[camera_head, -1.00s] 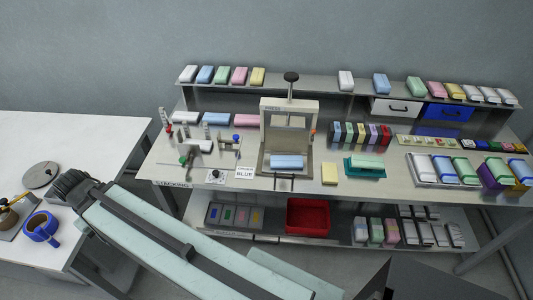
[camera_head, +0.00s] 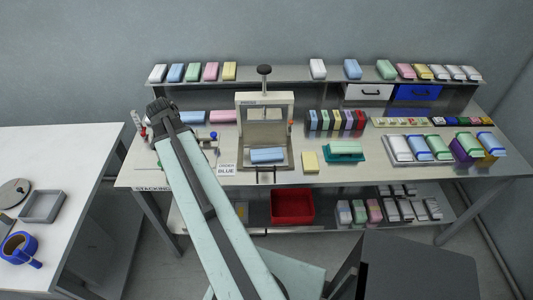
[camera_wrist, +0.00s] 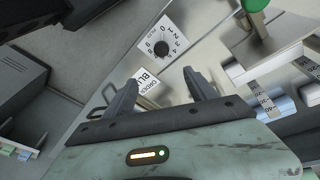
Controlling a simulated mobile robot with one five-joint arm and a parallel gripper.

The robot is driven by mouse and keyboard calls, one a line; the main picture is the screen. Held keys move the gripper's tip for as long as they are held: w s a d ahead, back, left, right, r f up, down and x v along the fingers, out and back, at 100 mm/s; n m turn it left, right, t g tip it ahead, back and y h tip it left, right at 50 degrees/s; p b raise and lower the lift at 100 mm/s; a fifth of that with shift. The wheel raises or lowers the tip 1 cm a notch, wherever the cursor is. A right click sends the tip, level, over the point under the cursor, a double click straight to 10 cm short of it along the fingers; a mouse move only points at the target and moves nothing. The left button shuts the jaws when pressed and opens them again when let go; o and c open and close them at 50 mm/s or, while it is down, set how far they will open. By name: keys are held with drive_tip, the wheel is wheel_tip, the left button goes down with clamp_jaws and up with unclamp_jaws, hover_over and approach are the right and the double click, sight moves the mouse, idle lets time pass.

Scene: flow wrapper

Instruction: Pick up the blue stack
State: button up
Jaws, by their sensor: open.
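A blue stack (camera_head: 267,155) lies in the press (camera_head: 265,105) at the middle of the workbench. Other blue stacks lie on the upper shelf, at its left (camera_head: 176,72) and right of its middle (camera_head: 352,69). One more (camera_head: 193,117) lies at the back of the bench, partly behind my arm. My gripper (camera_head: 161,104) is over the bench's left end, left of the press. In the wrist view my gripper (camera_wrist: 160,90) is open with nothing between its fingers. A card reading "ORDER BLUE" (camera_wrist: 146,88) shows behind the fingers.
A numbered dial (camera_wrist: 160,46) is beyond the fingers. A yellow stack (camera_head: 310,162) and a teal holder (camera_head: 346,157) stand right of the press. A red bin (camera_head: 292,206) is on the lower shelf. A white table (camera_head: 70,170) stands left, across a gap.

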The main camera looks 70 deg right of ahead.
drive_tip(key=s+d+r+m+g, duration=0.1)
drive_tip(key=s+d+m, duration=0.6)
drive_tip(key=s+d, duration=0.45)
drive_tip(key=m+g, duration=0.1)
drive_tip(key=m, duration=0.3)
approach(266, 153)
drive_tip(key=shift+s+d+f, duration=0.1)
drive_tip(key=shift+s+f, duration=0.15)
drive_tip(key=shift+s, duration=0.1)
drive_tip(key=shift+b+x, duration=0.9)
drive_tip(key=shift+x, duration=0.2)
drive_tip(key=shift+n, duration=0.3)
drive_tip(key=b+x, duration=0.1)
drive_tip(key=x, duration=0.1)
drive_tip(key=b+x, duration=0.4)
drive_tip(key=shift+w+f, duration=0.1)
drive_tip(key=shift+w, duration=0.2)
drive_tip(key=shift+r, duration=0.2)
drive_tip(key=c, duration=1.1)
